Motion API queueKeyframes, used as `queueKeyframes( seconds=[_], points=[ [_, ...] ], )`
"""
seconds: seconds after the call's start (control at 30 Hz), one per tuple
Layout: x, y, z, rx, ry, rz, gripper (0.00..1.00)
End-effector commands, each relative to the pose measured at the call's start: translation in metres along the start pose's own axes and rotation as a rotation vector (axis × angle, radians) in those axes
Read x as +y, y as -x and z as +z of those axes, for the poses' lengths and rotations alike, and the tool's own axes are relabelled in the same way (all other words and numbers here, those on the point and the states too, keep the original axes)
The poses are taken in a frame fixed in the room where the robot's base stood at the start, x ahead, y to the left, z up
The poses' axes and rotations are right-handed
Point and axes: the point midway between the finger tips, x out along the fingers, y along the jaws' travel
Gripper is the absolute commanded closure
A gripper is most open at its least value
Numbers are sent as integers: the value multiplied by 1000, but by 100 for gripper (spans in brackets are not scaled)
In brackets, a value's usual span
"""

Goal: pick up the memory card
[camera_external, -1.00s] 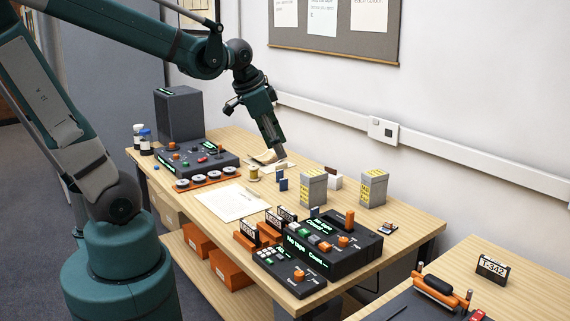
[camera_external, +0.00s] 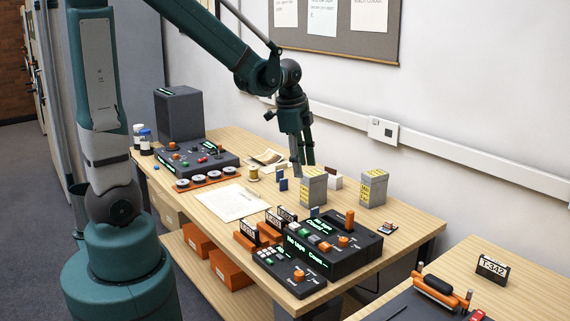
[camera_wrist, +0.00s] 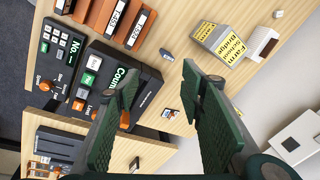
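I cannot tell for sure which small item is the memory card. One small flat item with blue and orange on it (camera_external: 387,228) lies near the right end of the table; it also shows between the fingers in the wrist view (camera_wrist: 171,114). Small blue upright pieces (camera_external: 283,184) stand left of the grey boxes. A small dark blue piece (camera_external: 315,212) stands behind the black console; a similar one shows in the wrist view (camera_wrist: 167,54). My gripper (camera_external: 304,169) is open and empty, pointing down above the table near the left grey box. Its fingers (camera_wrist: 162,82) are spread wide.
Two grey boxes with yellow labels (camera_external: 313,188) (camera_external: 373,190) stand at the back. A black console with a lit display (camera_external: 330,240) and orange holders with labelled cassettes (camera_external: 258,234) fill the front. A white paper (camera_external: 230,203) lies left. Bare wood surrounds the flat item.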

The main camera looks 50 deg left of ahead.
Motion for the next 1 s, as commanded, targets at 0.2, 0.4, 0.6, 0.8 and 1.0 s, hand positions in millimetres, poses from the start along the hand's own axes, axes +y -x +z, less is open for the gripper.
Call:
queueKeyframes(
  seconds=[0.2, 0.4, 0.6, 0.8, 1.0],
  points=[
    [-14, -33, -7, -23, -125, 46, 61],
    [-23, -64, -11, -39, -241, 91, 61],
    [-31, -96, -14, -50, -355, 137, 61],
    [-35, -122, -15, -54, -445, 176, 61],
    [-36, -134, -16, -55, -486, 192, 61]
  ],
)
